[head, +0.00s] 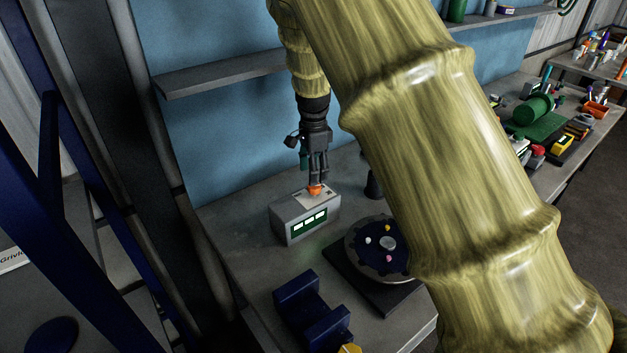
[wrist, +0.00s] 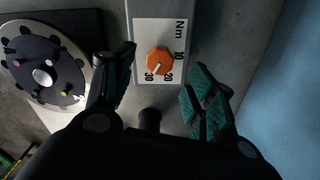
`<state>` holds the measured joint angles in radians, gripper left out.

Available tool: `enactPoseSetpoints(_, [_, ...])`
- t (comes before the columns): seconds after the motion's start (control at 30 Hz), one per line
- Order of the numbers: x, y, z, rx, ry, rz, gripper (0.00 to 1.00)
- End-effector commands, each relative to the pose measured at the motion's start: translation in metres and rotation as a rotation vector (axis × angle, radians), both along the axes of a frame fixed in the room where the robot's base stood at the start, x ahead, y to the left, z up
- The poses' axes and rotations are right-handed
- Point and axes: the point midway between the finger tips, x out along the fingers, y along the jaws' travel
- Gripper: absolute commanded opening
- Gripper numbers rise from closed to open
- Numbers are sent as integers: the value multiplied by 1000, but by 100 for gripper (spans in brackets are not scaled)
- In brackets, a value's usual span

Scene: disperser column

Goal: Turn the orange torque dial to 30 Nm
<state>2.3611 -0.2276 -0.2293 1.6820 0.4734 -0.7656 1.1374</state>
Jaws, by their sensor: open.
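The orange torque dial (head: 314,190) sits on top of a grey box (head: 292,226) with a lit display on its front. In the wrist view the dial (wrist: 160,60) is on a white scale plate (wrist: 147,35) marked Nm, 10, 20 and 30. Its white pointer mark lies between 20 and 30, looking closer to 30. My gripper (head: 317,178) points down over the dial. In the wrist view my gripper (wrist: 162,72) is open, one finger on each side of the dial, with gaps visible. Fingertip height relative to the dial is hard to tell.
A round dark disc (head: 352,243) with coloured pegs stands on a black base right of the box. Dark blue blocks (head: 310,312) are at the bench front. A grey shelf (head: 220,74) runs along the blue wall behind. Bench left of the box is clear.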

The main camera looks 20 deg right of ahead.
Motion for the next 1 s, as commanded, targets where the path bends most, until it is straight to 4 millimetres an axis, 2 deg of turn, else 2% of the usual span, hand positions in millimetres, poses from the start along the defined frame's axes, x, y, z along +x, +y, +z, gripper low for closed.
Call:
enactPoseSetpoints(0.03, [1, 0, 11, -1, -4, 0, 56])
enactPoseSetpoints(0.2, [0, 0, 39, 0, -2, 0, 56])
enactPoseSetpoints(0.4, [0, -1, 61, 0, 0, 0, 56])
enactPoseSetpoints(0.6, [0, -1, 68, 0, 0, 0, 56])
enactPoseSetpoints(1.0, [-1, -2, 68, 0, 0, -2, 56])
